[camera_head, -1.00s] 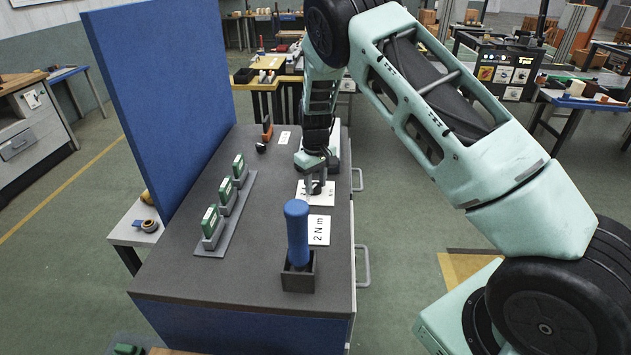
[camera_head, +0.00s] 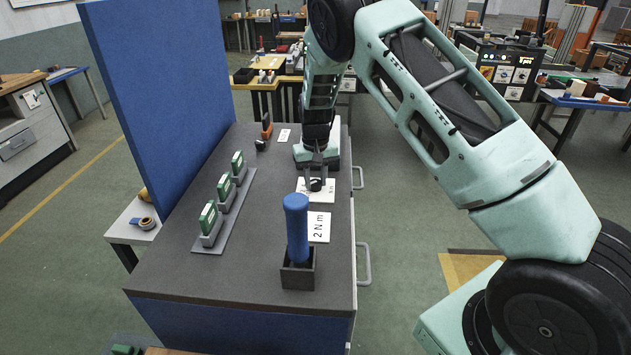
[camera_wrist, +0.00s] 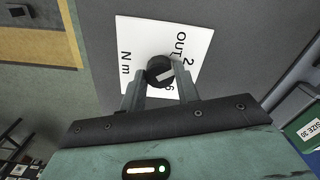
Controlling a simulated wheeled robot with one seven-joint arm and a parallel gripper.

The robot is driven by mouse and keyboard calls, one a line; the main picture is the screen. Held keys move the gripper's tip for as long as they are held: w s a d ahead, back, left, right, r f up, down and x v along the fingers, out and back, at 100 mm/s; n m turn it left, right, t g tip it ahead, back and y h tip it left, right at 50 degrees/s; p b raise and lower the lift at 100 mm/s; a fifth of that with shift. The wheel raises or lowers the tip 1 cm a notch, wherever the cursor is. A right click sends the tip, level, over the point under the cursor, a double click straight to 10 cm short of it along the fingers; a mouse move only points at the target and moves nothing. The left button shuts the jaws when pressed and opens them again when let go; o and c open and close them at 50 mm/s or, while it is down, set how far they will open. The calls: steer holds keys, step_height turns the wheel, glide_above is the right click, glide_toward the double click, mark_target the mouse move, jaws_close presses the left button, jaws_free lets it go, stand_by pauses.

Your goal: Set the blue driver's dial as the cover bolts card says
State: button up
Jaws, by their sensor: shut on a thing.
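The blue driver (camera_head: 296,230) stands upright in a dark square holder (camera_head: 298,277) near the front of the bench. Behind it lies a white dial plate (camera_head: 325,194), which also shows in the wrist view (camera_wrist: 130,35) with "OUT", "2", "6" and "N m". My gripper (camera_head: 316,181) is shut on the round black dial (camera_wrist: 158,66) on this plate, one finger on each side. A pale mark shows on the dial's top; its exact setting is hard to read. A white card (camera_head: 319,227) reading "2 N m" lies beside the driver.
Several green cases (camera_head: 208,218) stand in a grey rack (camera_head: 229,222) on the left of the bench. An orange-and-black tool (camera_head: 266,127) and a small white card (camera_head: 284,136) lie at the back. A blue panel (camera_head: 165,100) borders the left side.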

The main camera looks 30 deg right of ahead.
mark_target(315, 181)
steer(key=shift+w+m+b, duration=0.1)
steer(key=shift+m+b, duration=0.2)
steer(key=shift+m, duration=1.2)
steer(key=shift+r, duration=0.1)
steer(key=o, duration=1)
steer(key=shift+c, duration=0.2)
step_height(315, 181, up, 17)
steer(key=b, duration=0.4)
steer(key=shift+r+b, duration=0.15)
steer(key=shift+b, duration=0.2)
